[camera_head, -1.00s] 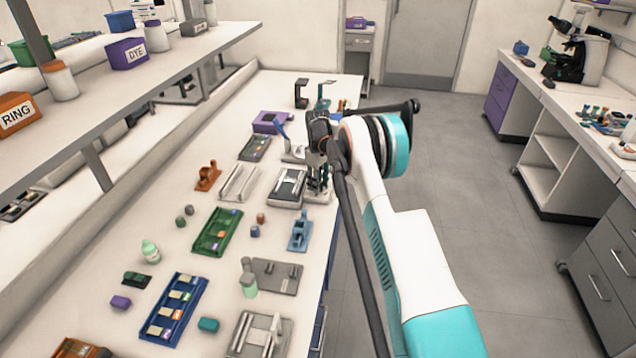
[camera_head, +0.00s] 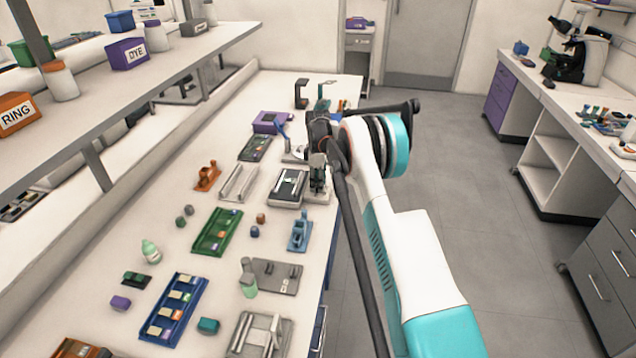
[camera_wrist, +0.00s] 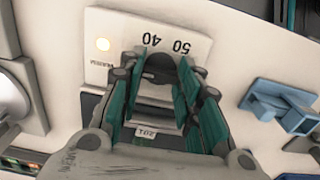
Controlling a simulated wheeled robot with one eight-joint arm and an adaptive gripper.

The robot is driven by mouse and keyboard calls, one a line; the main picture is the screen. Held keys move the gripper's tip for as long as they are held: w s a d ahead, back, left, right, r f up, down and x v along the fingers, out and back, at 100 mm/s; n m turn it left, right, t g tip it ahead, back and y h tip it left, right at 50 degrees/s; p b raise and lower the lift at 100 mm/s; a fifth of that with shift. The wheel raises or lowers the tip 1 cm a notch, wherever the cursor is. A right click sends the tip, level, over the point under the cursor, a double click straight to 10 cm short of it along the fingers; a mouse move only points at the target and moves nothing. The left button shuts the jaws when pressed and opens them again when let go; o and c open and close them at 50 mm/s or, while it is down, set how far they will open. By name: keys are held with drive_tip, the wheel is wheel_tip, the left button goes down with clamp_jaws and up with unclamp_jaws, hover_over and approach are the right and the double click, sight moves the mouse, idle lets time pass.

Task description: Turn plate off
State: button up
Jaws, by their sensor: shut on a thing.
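The plate (camera_head: 287,186) is a light grey device with a dark top, standing near the right edge of the bench. In the wrist view its pale front panel (camera_wrist: 118,32) carries the upside-down numbers 40 and 50 and a glowing yellowish lamp (camera_wrist: 102,44). A dark round knob (camera_wrist: 160,66) sits below the numbers. My gripper (camera_wrist: 164,72) is at this panel, its teal-lined fingers on both sides of the knob and shut on it. In the head view my gripper (camera_head: 318,188) is at the plate's right side, and the arm hides part of that area.
A blue holder (camera_head: 300,231) stands in front of the plate and also shows in the wrist view (camera_wrist: 280,105). A grey rack (camera_head: 239,183) lies left of the plate, and a device with a round pale top (camera_head: 294,156) stands behind it. The aisle floor (camera_head: 480,200) is clear.

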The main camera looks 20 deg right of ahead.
drive_tip(key=o, duration=1)
drive_tip(key=shift+o, duration=0.2)
drive_tip(key=shift+r, duration=0.1)
wheel_tip(320, 180, up, 12)
